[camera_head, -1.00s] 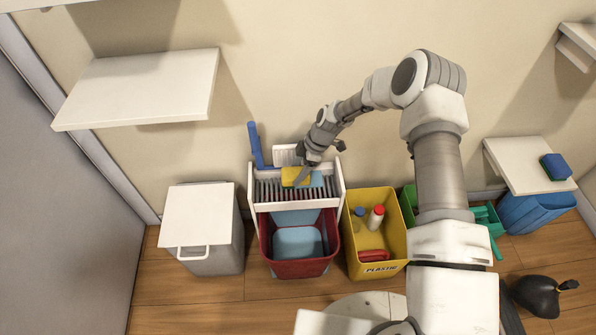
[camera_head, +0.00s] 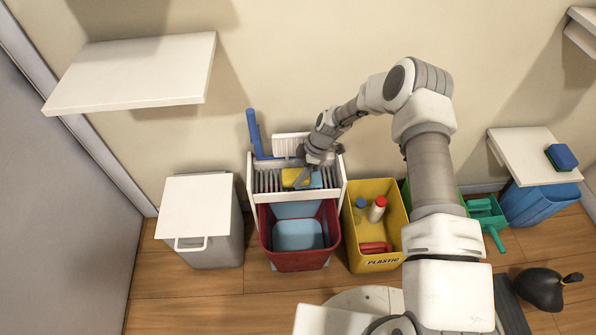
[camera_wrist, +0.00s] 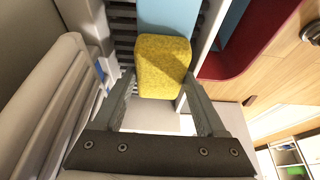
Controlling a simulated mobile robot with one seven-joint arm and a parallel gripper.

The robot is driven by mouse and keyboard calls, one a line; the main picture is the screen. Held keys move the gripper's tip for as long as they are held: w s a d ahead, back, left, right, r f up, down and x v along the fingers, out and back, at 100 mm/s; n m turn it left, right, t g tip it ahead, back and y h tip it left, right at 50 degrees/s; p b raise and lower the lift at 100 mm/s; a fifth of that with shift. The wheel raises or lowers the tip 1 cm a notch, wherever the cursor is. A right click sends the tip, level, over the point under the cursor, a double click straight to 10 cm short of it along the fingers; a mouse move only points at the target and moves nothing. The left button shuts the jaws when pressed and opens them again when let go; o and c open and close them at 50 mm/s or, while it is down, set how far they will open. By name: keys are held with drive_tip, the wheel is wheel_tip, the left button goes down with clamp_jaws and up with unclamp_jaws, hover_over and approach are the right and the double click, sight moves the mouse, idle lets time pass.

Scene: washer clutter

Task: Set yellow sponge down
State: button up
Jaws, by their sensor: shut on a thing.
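The yellow sponge (camera_head: 295,178) is at the white slatted rack (camera_head: 250,189) above the red bin. My gripper (camera_head: 301,174) is shut on the sponge. In the wrist view the sponge (camera_wrist: 162,66) sits between the two fingers of my gripper (camera_wrist: 160,90), over dark slats. A light blue piece (camera_wrist: 167,14) lies just beyond it, and this also shows to the right of the sponge in the head view (camera_head: 316,179). Whether the sponge touches the slats, I cannot tell.
A blue-handled brush (camera_head: 254,133) stands at the rack's back left. Below is a red bin (camera_head: 299,262); a yellow bin (camera_head: 376,263) with bottles is to its right. A white-lidded grey bin (camera_head: 197,207) is on the left. A blue sponge (camera_head: 561,157) lies on the right shelf.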

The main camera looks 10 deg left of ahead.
drive_tip(key=shift+f, duration=0.55)
drive_tip(key=o, duration=1.4)
drive_tip(key=p+v, duration=0.5)
drive_tip(key=v, duration=1.2)
drive_tip(key=shift+r+p, duration=0.2)
drive_tip(key=shift+p, duration=0.1)
